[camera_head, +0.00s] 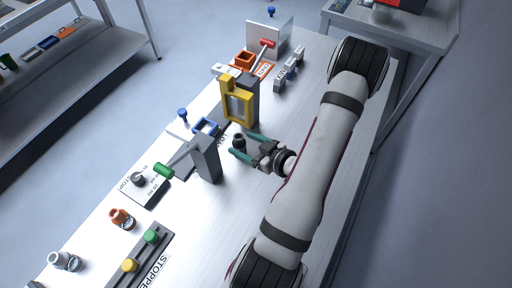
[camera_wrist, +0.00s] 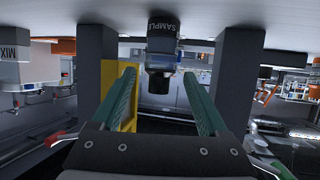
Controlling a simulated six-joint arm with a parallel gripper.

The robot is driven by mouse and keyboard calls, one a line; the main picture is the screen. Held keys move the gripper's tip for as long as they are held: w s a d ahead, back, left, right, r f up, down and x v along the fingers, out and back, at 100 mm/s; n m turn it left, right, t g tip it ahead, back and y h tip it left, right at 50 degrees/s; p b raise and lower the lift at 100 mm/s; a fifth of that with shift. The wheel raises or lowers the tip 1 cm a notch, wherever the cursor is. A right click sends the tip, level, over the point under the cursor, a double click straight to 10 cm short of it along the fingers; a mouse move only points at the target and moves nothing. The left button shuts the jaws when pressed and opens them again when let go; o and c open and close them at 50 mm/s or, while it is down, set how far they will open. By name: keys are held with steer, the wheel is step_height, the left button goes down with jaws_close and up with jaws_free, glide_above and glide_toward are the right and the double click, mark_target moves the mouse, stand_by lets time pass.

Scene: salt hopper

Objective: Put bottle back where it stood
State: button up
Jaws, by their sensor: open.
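A dark bottle (camera_head: 239,141) stands upright on the bench between the yellow-framed post and the grey post. In the wrist view, which is upside down, the bottle (camera_wrist: 162,30) carries a label reading SAMPLE and its narrower neck points down the picture. My gripper (camera_head: 245,147) lies low over the bench with its green fingers reaching toward the bottle. In the wrist view my gripper (camera_wrist: 158,78) is open, with one finger on each side of the bottle's line. I cannot tell whether a finger touches it.
A grey post (camera_head: 207,160) with a green-handled lever and a yellow-framed post (camera_head: 238,105) stand close on either side. A grey rack (camera_head: 289,70) stands farther back.

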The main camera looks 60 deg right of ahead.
steer(key=v, duration=0.6)
steer(key=shift+s, duration=0.3)
steer(key=shift+a, duration=0.1)
steer(key=w+d+g, duration=0.1)
steer(key=g, duration=0.1)
steer(key=w+d+f+g, duration=0.1)
steer(key=g, duration=0.1)
steer(key=shift+w+d+n+g, duration=0.1)
steer(key=shift+d+n+g, duration=0.2)
steer(key=shift+d, duration=0.1)
steer(key=w+a+r+n+g+h, duration=0.2)
steer(key=w+a+r+g, duration=0.35)
steer(key=r, duration=0.25)
steer(key=s+a+r+m+g+y, duration=0.1)
steer(key=s+a+r+y, duration=0.1)
steer(key=a, duration=0.6)
steer(key=s+a+r+m+g+y, duration=0.1)
steer(key=s+a+r+m+y, duration=0.1)
steer(key=a, duration=0.7)
steer(key=s+a+r+m+g+y, duration=0.1)
steer(key=s+a+r+m+y, duration=0.1)
steer(key=a, duration=0.7)
steer(key=s+r, duration=0.1)
steer(key=s, duration=0.1)
steer(key=shift+s+a+r, duration=0.2)
steer(key=shift+s+a, duration=0.05)
steer(key=shift+s, duration=0.1)
